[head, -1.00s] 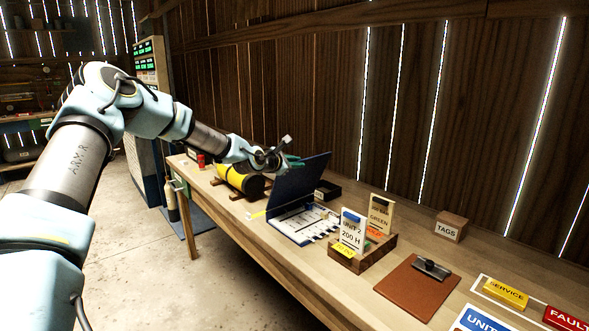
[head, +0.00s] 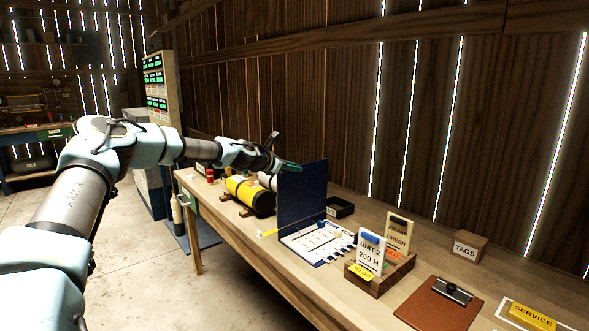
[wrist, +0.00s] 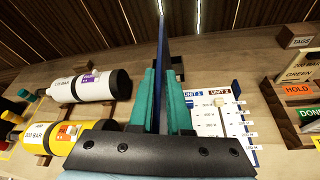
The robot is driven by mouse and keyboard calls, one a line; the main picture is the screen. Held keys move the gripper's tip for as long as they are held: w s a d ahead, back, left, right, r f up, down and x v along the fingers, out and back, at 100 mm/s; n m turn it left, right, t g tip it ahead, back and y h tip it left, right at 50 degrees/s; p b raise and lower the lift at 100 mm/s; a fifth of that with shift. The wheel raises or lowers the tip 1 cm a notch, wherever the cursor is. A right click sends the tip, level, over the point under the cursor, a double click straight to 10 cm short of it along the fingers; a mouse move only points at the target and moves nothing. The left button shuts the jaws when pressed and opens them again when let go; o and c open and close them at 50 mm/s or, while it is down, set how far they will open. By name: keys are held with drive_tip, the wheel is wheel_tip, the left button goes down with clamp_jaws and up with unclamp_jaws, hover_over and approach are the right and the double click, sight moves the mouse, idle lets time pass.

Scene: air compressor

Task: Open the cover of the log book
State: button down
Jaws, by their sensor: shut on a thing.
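The log book lies on the bench with its blue cover (head: 302,198) standing about upright and its page (head: 318,241) exposed. The page has printed columns and several blue-tipped tabs or marks along its right side. My gripper (head: 291,167) is at the upper left part of the cover. In the wrist view, the green fingers of my gripper (wrist: 166,100) are closed on both sides of the cover (wrist: 162,50), seen edge-on. The page (wrist: 212,118) shows to the right of the fingers.
Yellow (head: 250,194) and white (wrist: 90,86) cylinders lie left of the book. The plank wall is behind the bench.

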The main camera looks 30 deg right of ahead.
drive_tip(key=shift+f, duration=0.15)
drive_tip(key=c, duration=1)
unclamp_jaws()
drive_tip(key=shift+o, duration=0.2)
drive_tip(key=b+v, duration=0.3)
drive_tip(key=v, duration=0.7)
drive_tip(key=shift+a+r+b, duration=0.25)
drive_tip(key=shift+a+b, duration=0.1)
drive_tip(key=shift+b, duration=0.05)
drive_tip(key=shift+s, duration=0.1)
